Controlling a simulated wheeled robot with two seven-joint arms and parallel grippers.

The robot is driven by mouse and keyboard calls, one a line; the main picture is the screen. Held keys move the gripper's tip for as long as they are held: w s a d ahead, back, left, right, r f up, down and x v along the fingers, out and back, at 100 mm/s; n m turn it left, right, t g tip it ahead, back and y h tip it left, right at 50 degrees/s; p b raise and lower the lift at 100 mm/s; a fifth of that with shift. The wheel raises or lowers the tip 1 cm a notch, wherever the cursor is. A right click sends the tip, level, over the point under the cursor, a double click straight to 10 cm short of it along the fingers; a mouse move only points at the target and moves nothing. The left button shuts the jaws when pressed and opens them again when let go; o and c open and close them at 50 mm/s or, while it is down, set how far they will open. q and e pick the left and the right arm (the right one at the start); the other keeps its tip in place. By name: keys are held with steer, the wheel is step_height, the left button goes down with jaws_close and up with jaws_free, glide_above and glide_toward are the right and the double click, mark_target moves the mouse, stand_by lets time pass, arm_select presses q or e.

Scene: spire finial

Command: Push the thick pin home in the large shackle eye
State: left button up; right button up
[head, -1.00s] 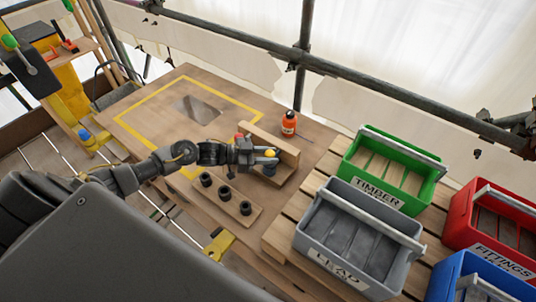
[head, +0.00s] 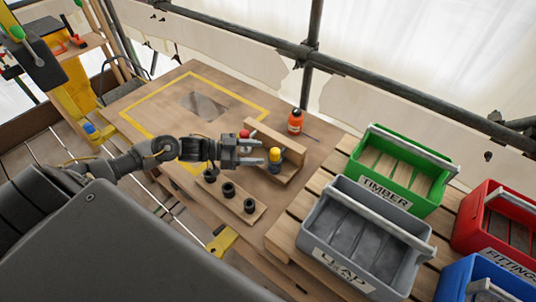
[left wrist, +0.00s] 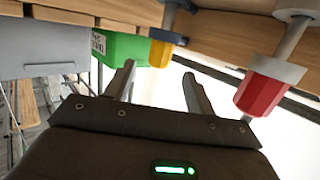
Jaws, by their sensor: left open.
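A yellow-headed pin (head: 275,154) stands over a blue part at the wooden stand (head: 287,172); it also shows in the left wrist view (left wrist: 160,50). A red-headed pin (head: 245,134) is at the stand's other end. In the left wrist view the red head (left wrist: 262,92) hangs from a grey collar and a bare shank. I cannot tell which is the thick pin, and the shackle eyes are not clear. My left gripper (head: 261,152) is open and empty, its fingers pointing at the yellow head with a small gap. My right gripper is out of view.
A plank with black rings (head: 228,190) lies in front of the stand. An orange bottle (head: 295,122) stands behind it. Green (head: 400,180), grey (head: 370,245), red and blue bins are on the right. The taped table area (head: 165,110) at the back left is mostly clear.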

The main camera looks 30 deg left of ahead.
arm_select(q)
steer(key=shift+b+v, duration=0.3)
steer(key=shift+v, duration=1.9)
